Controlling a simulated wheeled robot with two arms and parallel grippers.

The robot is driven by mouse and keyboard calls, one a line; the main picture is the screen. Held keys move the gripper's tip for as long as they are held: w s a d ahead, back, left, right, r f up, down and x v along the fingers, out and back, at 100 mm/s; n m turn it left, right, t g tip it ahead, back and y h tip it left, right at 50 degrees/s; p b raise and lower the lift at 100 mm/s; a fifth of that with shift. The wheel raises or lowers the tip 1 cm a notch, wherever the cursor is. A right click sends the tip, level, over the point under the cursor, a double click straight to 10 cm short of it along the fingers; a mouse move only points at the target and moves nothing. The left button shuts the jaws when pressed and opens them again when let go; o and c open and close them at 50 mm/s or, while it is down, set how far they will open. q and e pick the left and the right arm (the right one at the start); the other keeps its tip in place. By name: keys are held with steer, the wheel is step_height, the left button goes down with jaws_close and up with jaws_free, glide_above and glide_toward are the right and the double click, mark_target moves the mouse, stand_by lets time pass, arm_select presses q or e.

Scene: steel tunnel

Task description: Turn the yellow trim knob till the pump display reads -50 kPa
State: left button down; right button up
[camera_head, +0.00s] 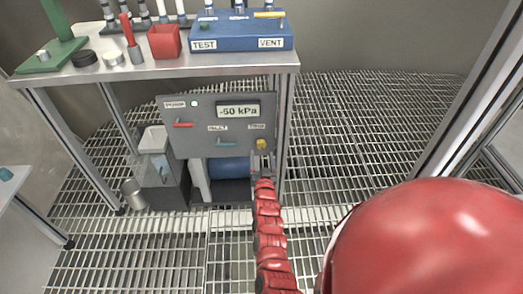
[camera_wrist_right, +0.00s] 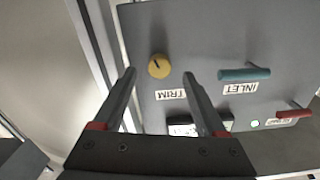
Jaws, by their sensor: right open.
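The yellow trim knob (camera_head: 262,144) is at the lower right of the grey pump panel (camera_head: 180,143). In the right wrist view the knob (camera_wrist_right: 159,66) shows a dark pointer mark, above the TRIM label. The pump display (camera_head: 238,111) seems to read -50 kPa; its first digit is small and not fully sharp. My right gripper (camera_wrist_right: 162,74) is open and empty, its fingertips on either side of the knob in the picture, with gaps to both. In the head view the right gripper (camera_head: 262,164) is just below the knob. My left gripper is not in view.
The panel also has a red lever (camera_head: 183,125) and a teal inlet lever (camera_head: 226,144), left of the knob. The bench (camera_head: 150,69) above carries a blue TEST/VENT box (camera_head: 240,33). A metal post stands close right of the panel. Grating floor (camera_head: 350,130) at right is clear.

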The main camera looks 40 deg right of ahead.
steer(key=p+v, duration=0.3)
steer(key=v, duration=1.1)
steer(key=shift+a, duration=0.1)
